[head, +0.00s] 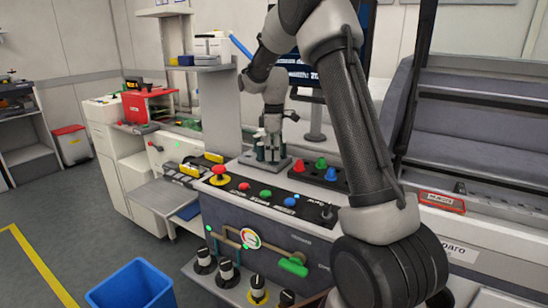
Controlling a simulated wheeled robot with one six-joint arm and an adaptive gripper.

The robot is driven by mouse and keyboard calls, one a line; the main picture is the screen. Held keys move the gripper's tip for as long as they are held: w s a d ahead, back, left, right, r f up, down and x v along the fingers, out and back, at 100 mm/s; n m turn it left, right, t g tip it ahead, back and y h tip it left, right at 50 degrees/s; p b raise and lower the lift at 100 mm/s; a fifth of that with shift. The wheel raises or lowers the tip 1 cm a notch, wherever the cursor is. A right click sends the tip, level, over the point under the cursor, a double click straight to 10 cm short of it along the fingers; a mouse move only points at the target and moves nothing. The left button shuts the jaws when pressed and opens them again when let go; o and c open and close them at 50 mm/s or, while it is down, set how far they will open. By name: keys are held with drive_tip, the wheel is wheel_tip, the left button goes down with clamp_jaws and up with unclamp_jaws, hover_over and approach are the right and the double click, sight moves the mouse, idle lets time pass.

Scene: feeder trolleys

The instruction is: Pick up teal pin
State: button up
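My arm reaches from the lower right up and over to the back of the console. My gripper (271,138) points down over a small grey plate (249,161). Small dark greenish upright pieces (260,154) stand on that plate right at the fingertips; they may be pins, but I cannot tell which is the teal pin. The fingers are small and partly merge with these pieces, so I cannot see whether the gripper is open or shut, or whether it touches one.
A dark rack (335,184) with red, green and blue cones stands right of the plate. The console front (250,212) carries coloured buttons. A blue bin (132,286) stands on the floor at the lower left. Grey floor lies open at the left.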

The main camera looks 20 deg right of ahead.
clamp_jaws()
